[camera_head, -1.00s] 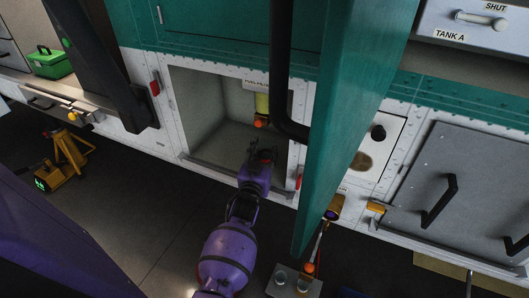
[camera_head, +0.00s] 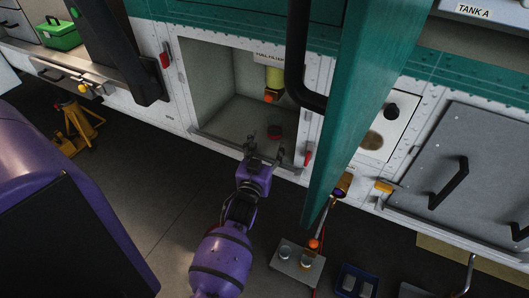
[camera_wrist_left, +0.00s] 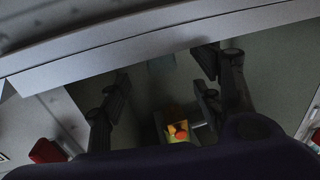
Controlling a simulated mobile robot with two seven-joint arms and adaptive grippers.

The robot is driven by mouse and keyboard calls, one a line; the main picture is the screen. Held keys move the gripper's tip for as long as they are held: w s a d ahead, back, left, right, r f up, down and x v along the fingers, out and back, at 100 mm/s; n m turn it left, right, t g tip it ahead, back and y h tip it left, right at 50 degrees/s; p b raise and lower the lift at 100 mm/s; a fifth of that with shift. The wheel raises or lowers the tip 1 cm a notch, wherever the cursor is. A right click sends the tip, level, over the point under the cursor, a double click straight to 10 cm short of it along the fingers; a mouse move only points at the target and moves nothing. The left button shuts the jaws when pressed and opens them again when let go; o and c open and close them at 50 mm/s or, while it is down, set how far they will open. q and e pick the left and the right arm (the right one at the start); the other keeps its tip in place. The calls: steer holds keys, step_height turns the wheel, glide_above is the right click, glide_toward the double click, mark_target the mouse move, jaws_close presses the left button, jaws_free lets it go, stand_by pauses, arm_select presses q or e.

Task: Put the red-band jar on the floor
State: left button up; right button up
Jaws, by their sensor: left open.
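The left wrist view shows the open fingers (camera_wrist_left: 160,100) with nothing clearly held. My right gripper is not in view.
A yellow fuel filter with an orange end (camera_head: 271,96) hangs in the compartment; its orange end shows in the wrist view (camera_wrist_left: 180,130). A green door panel (camera_head: 350,110) stands out at the right. A small grey tray (camera_head: 285,262) and yellow stand (camera_head: 75,125) are on the dark floor.

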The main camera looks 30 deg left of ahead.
arm_select(q)
steer(key=v, duration=0.3)
steer(key=shift+s+d+r, duration=0.1)
steer(key=shift+s+r, duration=0.1)
steer(key=shift+f, duration=0.1)
